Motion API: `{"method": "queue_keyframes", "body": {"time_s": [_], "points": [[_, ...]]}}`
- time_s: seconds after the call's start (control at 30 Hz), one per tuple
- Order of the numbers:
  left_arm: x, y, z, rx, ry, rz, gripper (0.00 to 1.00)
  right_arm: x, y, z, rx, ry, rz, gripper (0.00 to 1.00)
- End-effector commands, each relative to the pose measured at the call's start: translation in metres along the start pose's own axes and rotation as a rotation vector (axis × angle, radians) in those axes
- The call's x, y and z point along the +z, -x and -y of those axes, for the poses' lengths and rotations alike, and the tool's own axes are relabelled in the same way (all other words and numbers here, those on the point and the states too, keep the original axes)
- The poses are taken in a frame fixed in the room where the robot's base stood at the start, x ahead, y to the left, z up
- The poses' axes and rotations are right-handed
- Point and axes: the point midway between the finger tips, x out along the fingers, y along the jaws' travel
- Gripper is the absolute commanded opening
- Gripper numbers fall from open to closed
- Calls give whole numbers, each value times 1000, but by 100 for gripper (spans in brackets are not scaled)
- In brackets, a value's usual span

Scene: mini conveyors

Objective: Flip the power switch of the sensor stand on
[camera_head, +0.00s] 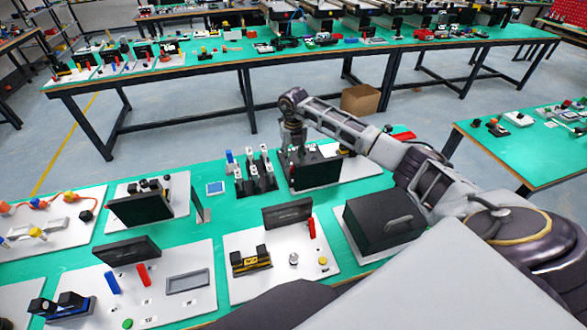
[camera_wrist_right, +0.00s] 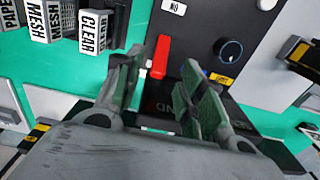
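In the right wrist view a red switch lever (camera_wrist_right: 160,56) stands up from a dark panel (camera_wrist_right: 197,22), with a white label (camera_wrist_right: 173,6) beyond its far end. A black knob (camera_wrist_right: 229,50) is to the right of the lever. My right gripper (camera_wrist_right: 164,68) is open, with one finger on each side of the lever in the picture. I cannot tell whether either finger touches it. In the head view the right gripper (camera_head: 297,155) is low over the dark stand (camera_head: 318,173), hiding its switch. My left gripper is not in view.
White upright blocks with printed words (camera_wrist_right: 93,30) stand left of the gripper and show in the head view (camera_head: 262,168). A black box (camera_head: 385,222) sits in front of the stand. Other boards with dark panels (camera_head: 287,213) fill the near green table.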

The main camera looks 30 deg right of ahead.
Motion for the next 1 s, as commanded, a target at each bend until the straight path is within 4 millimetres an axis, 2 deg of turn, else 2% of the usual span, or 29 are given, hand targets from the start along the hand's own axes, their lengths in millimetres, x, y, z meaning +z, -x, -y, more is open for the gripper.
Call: {"method": "queue_keyframes", "body": {"time_s": [0.3,0.5,0.7,0.97,1.0], "points": [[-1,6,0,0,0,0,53,-1,-42,0,0,-1,-3,39],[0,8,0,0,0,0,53,0,-60,0,-1,-1,-1,39],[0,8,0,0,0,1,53,0,-68,0,0,-1,0,39],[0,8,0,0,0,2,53,0,-68,0,0,0,0,39],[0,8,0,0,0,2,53,0,-68,0,0,0,0,34]]}}
